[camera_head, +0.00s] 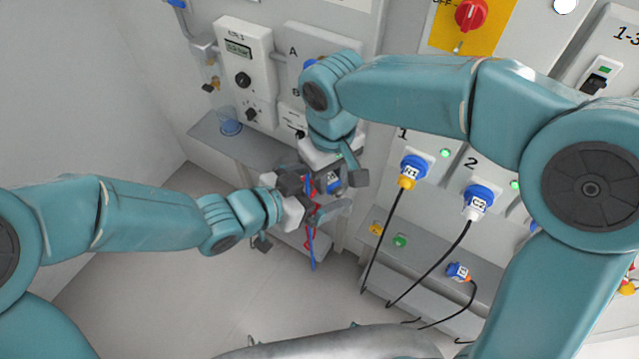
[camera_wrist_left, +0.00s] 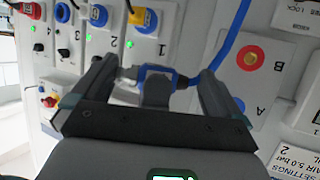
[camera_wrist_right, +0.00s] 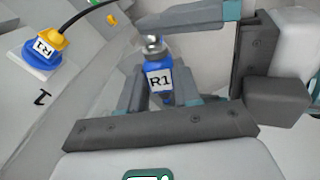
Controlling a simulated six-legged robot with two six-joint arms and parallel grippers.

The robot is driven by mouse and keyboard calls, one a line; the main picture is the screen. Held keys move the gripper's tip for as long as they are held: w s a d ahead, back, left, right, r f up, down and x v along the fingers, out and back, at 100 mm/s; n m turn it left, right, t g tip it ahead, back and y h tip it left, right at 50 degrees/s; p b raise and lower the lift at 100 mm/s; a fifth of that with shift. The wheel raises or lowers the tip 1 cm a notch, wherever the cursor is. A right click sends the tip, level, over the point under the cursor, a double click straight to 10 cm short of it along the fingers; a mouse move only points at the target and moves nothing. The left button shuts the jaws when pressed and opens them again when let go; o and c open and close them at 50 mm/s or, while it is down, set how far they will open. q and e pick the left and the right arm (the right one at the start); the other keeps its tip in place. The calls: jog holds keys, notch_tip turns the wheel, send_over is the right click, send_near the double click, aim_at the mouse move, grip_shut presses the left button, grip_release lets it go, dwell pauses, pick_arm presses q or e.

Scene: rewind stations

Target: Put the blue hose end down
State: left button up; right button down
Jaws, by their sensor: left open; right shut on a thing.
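The blue hose end (camera_wrist_right: 160,80), labelled R1 with a metal tip, sits between the fingers of my right gripper (camera_wrist_right: 160,98), which is shut on it. It also shows small in the head view (camera_head: 333,184). My left gripper (camera_head: 310,196) is open and close beside it; in the left wrist view its two fingers (camera_wrist_left: 155,76) stand apart on either side of the blue fitting (camera_wrist_left: 158,70). The blue hose (camera_wrist_left: 237,42) rises at the right of that view. The hose's full path is partly hidden by my grippers.
A panel with sockets A and B (camera_wrist_left: 255,75) stands behind the grippers. A grey shelf (camera_head: 205,130) carries a clear blue cup (camera_head: 229,122). Plugged-in connectors (camera_head: 411,170) with black cables are at the right, above a lower ledge (camera_head: 420,250). Floor at the lower left is clear.

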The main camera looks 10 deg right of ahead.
aim_at(329, 178)
pick_arm(q)
jog(key=c, duration=0.9)
pick_arm(e)
jog(key=shift+s, duration=0.1)
jog(key=c, duration=0.7)
grip_release()
